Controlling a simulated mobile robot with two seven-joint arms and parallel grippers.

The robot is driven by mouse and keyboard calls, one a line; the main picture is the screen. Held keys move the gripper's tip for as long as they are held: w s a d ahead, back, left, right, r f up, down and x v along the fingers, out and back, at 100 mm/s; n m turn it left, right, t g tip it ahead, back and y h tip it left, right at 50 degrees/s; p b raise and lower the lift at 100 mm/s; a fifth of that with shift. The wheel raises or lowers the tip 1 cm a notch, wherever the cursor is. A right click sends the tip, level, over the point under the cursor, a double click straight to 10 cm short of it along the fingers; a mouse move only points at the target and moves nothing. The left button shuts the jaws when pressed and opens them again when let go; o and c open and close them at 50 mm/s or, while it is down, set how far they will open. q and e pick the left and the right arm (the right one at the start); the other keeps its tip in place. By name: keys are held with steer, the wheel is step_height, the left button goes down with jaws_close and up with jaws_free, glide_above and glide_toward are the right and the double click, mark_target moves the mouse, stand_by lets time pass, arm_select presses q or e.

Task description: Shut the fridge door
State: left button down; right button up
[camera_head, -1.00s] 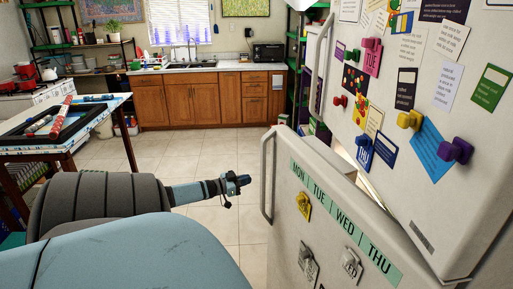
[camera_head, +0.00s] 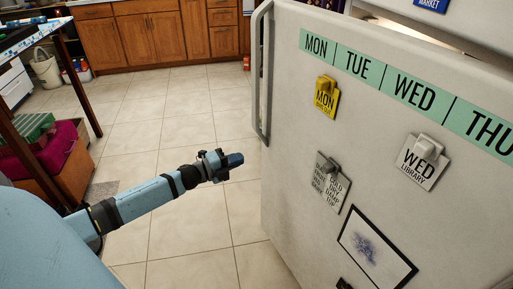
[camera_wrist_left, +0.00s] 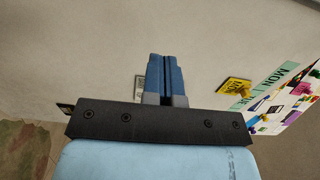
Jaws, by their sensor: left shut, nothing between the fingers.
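The fridge's lower door (camera_head: 290,170) is white, with a green weekday strip and several magnets and notes on its front. It stands ajar, with a gap showing along its top edge below the upper door (camera_head: 480,25). Its vertical handle (camera_head: 261,75) is on its left edge. My left gripper (camera_head: 232,161) is shut and empty, left of the door and below the handle, apart from the handle. In the left wrist view its closed blue fingers (camera_wrist_left: 166,75) point at the door's white front (camera_wrist_left: 90,60); contact cannot be told. My right gripper is not in view.
A table (camera_head: 30,32) with dark legs stands at the left, with a box and a green item under it. Wooden cabinets (camera_head: 150,38) line the back. The tiled floor (camera_head: 165,110) between them and the fridge is clear.

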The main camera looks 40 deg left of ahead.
mark_target(281, 144)
arm_select(q)
steer(key=b+x, duration=0.2)
steer(key=x, duration=1.1)
steer(key=shift+d, duration=0.1)
steer(key=shift+w+d, duration=0.2)
steer(key=shift+w, duration=0.25)
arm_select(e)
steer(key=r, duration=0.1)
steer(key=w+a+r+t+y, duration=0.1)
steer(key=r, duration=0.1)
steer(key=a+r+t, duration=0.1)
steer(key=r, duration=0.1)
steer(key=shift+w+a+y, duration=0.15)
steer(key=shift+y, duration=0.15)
arm_select(q)
steer(key=shift+w, duration=0.1)
